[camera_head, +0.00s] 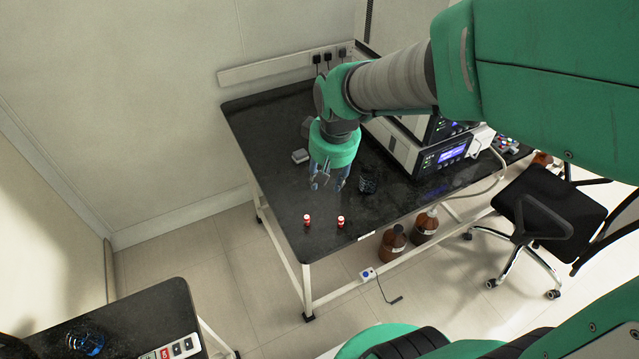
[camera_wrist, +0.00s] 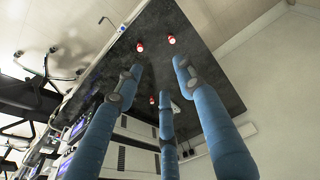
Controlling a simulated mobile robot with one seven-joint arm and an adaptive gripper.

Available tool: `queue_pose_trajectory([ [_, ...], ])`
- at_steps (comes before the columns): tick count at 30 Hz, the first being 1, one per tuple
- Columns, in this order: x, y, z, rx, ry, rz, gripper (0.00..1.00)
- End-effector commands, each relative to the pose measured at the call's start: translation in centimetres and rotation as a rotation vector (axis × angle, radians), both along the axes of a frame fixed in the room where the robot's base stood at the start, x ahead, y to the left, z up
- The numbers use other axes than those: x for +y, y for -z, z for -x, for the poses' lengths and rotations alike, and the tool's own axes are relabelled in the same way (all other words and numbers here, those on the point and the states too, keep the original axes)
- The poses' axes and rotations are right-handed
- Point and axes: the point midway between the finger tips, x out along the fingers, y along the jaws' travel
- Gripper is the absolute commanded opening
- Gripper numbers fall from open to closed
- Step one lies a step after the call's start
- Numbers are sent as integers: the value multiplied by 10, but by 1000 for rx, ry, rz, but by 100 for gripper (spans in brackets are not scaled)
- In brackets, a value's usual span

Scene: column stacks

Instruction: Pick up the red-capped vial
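Two small vials with red caps stand upright near the front edge of the black table: a left one (camera_head: 307,220) and a right one (camera_head: 340,222). The wrist view also shows two red-capped vials, one at left (camera_wrist: 140,46) and one at right (camera_wrist: 171,40), beyond the fingertips. A smaller red spot (camera_wrist: 152,100) shows between the fingers there; I cannot tell what it is. My gripper (camera_head: 328,184) has blue fingers, spread apart with nothing between them. It hangs above the table, behind the two vials in the head view, touching neither.
A dark round object (camera_head: 367,182) stands right of my gripper. A small grey box (camera_head: 300,156) lies behind it, left. Instruments with lit screens (camera_head: 440,158) fill the table's right side. Brown bottles (camera_head: 393,242) and a black chair (camera_head: 550,205) are beyond the table edge. The table's left side is clear.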

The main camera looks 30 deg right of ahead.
Motion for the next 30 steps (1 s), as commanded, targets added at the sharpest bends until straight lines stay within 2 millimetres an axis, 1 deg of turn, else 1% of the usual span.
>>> queue_pose_trajectory([
  [3, -14, 21, -15, 42, 4, -3, 38],
  [5, -21, 31, -21, 58, 6, -4, 38],
  [9, -37, 59, -34, 98, 7, -9, 38],
  [15, -60, 103, -47, 156, 10, -19, 38],
  [21, -80, 146, -52, 205, 11, -32, 38],
  [24, -86, 161, -53, 220, 11, -36, 38],
  [27, -90, 171, -53, 231, 10, -39, 38],
  [30, -92, 176, -53, 235, 10, -41, 38],
])
